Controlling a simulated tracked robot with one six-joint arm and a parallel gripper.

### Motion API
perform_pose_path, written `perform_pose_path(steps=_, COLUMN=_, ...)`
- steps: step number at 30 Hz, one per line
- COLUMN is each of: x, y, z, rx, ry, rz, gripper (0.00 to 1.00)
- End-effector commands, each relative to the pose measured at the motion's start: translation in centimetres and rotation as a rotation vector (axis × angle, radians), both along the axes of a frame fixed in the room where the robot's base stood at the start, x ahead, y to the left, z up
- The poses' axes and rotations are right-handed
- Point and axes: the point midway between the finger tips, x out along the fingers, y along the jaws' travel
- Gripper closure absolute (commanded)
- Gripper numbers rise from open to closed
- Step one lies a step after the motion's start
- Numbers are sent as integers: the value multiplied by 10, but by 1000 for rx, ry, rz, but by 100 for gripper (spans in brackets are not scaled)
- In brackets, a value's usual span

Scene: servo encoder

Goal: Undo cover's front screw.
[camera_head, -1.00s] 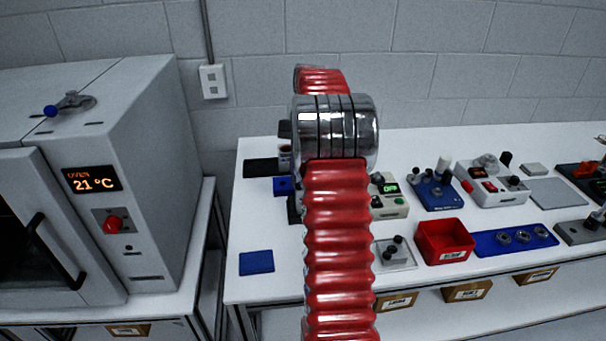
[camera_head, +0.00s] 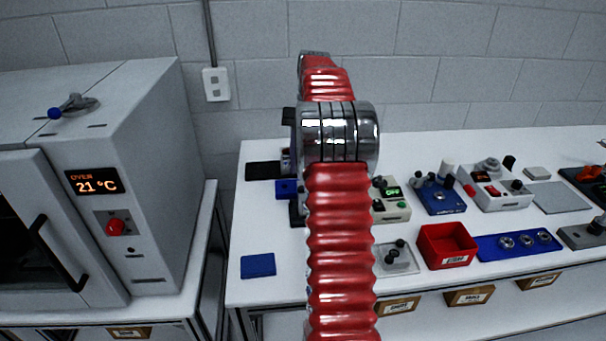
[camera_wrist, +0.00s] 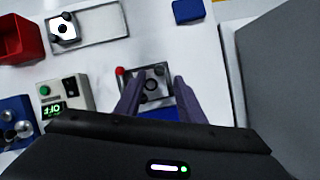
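In the wrist view my gripper (camera_wrist: 157,88) has two purple fingers spread apart. Beyond and between them is a small grey unit (camera_wrist: 159,93) with a dark round part (camera_wrist: 150,85) in its middle, a red knob (camera_wrist: 120,71) and a dark knob (camera_wrist: 159,70) at its far corners. A blue part (camera_wrist: 157,114) shows at its near side. I cannot tell which part is the cover's front screw, or whether the fingertips touch the unit. In the head view my arm hides the gripper and most of this area.
A green-button box (camera_wrist: 64,100) stands left of the fingers in the wrist view. The head view shows a red bin (camera_head: 447,246), a blue pad (camera_head: 258,265) and an oven (camera_head: 130,190) left of the table. The table around the blue pad is clear.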

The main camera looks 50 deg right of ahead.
Motion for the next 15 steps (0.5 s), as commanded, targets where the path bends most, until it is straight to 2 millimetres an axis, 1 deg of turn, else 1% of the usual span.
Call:
perform_pose_path(steps=3, x=3, y=-5, z=12, rx=-1, ry=-2, rz=0, gripper=64)
perform_pose_path(steps=6, x=4, y=-8, z=20, rx=0, ry=0, rz=0, gripper=64)
perform_pose_path(steps=11, x=6, y=-11, z=29, rx=0, ry=0, rz=0, gripper=64)
perform_pose_path(steps=15, x=6, y=-11, z=31, rx=0, ry=0, rz=0, gripper=64)
